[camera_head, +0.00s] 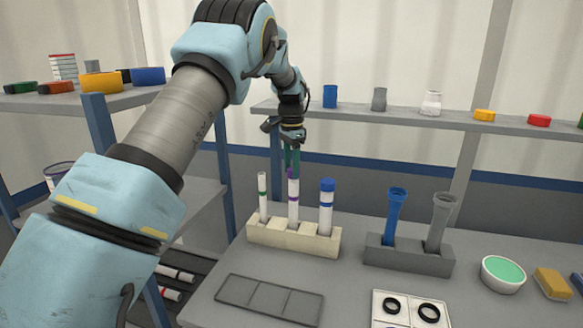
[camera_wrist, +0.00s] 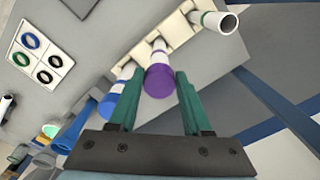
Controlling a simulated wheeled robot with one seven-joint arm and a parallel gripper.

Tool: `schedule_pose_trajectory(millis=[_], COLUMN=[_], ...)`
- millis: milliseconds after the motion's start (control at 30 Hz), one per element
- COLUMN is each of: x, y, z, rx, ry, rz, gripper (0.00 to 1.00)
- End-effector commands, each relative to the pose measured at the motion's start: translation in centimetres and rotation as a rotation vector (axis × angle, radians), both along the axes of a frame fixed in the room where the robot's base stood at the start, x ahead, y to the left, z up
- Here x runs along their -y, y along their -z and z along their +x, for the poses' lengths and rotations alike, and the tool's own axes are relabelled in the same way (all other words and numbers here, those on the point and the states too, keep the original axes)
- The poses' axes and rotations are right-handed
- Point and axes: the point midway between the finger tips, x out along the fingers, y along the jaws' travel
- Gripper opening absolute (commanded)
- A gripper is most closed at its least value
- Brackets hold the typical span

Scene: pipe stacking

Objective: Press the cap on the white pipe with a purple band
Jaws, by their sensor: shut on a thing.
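The white pipe with a purple band (camera_head: 294,208) stands upright in the middle of a cream rack (camera_head: 292,238). A purple cap (camera_wrist: 159,82) is at the pipe's top end; whether it is fully seated cannot be told. My gripper (camera_head: 292,162) points down from above, with its green fingers at the cap. In the wrist view my gripper (camera_wrist: 159,76) has one finger on each side of the purple cap and is shut on it. In the head view the fingers partly hide the cap.
The rack also holds a green-banded pipe (camera_head: 263,198) with an open top and a blue-banded pipe (camera_head: 327,208) with a blue cap. A grey holder (camera_head: 408,256) with blue and grey pieces stands right. An empty grey tray (camera_head: 268,300) lies in front. A shelf (camera_head: 400,118) runs behind.

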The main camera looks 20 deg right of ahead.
Motion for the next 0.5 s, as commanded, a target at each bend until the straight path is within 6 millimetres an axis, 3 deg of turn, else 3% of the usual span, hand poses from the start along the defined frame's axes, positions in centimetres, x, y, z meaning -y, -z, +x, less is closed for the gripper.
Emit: schedule_pose_trajectory(millis=[500], x=[0.0], y=[1.1], z=[-0.1], rx=[-0.001], ry=[0.001], rz=[0.001], gripper=[0.0])
